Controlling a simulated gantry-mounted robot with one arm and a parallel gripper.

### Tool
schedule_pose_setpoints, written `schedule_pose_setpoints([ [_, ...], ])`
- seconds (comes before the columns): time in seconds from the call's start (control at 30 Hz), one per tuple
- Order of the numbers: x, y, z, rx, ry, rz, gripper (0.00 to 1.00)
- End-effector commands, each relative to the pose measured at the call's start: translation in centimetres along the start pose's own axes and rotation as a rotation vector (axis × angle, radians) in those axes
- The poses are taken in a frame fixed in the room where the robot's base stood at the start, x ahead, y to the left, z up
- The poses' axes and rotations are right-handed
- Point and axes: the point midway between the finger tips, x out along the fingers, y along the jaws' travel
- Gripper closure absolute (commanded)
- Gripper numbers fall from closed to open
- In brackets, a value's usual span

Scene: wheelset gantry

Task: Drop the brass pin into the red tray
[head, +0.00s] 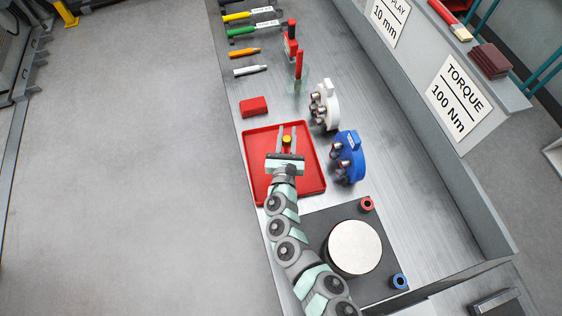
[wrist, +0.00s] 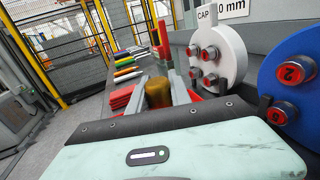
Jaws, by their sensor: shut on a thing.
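The brass pin (head: 286,139) is a short gold-coloured cylinder. My gripper (head: 287,140) is shut on it above the red tray (head: 311,182). In the wrist view the brass pin (wrist: 158,92) shows between the two fingers of my gripper (wrist: 158,90). The red tray is a shallow square tray on the bench, partly hidden by my arm. The height of the pin above the tray floor is hard to tell. The tray is mostly hidden in the wrist view.
A red block (head: 254,106) lies just beyond the tray. A white cap (head: 325,105) and a blue cap (head: 349,157) with bolts stand to its right. A dark plate (head: 318,226) with a pale disc (head: 354,247) lies nearer. Several tools lie at the far end.

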Motion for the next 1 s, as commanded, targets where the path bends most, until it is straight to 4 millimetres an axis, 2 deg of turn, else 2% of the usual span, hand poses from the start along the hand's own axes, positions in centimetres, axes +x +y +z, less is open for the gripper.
schedule_pose_setpoints([
  [0.03, 0.01, 0.01, -0.87, -0.001, -0.001, 0.0, 1.0],
  [0.1, 0.01, 0.02, -1.14, -0.001, -0.001, 0.0, 1.0],
  [0.37, 0.01, 0.03, -1.05, -0.001, -0.001, 0.001, 1.0],
  [0.4, 0.01, 0.02, -1.05, -0.001, -0.001, 0.001, 0.75],
  [0.7, 0.01, 0.02, -1.06, 0.0, -0.001, 0.0, 0.5],
  [1.0, -0.15, 0.03, -1.07, 0.0, -0.001, 0.001, 0.5],
])
